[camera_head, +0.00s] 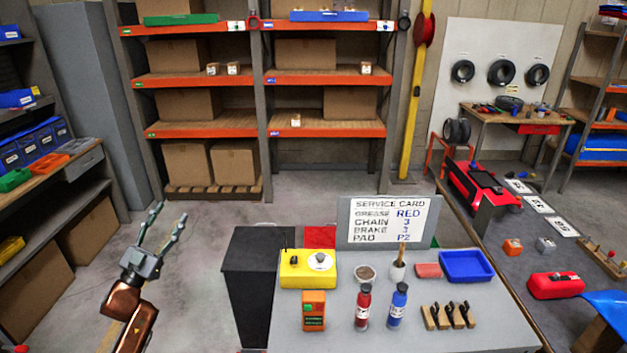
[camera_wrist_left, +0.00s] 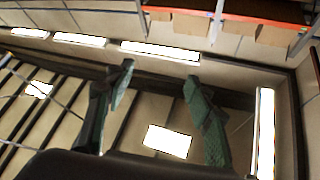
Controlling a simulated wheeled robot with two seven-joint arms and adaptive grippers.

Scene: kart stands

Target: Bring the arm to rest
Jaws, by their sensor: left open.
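My left gripper (camera_head: 164,231) is raised at the left of the head view, over the floor and left of the black bin. Its two fingers point up and stand apart, with nothing between them. The left wrist view shows the same open fingers (camera_wrist_left: 160,105) against the ceiling and its lights. My right gripper shows in neither view.
A grey service table (camera_head: 450,328) stands right of my left arm, with a yellow device (camera_head: 290,272), a red bottle (camera_head: 363,305), a blue bottle (camera_head: 397,303) and a blue tray (camera_head: 466,266). A black bin (camera_head: 251,275) stands at its left. The floor (camera_head: 200,270) around the gripper is clear.

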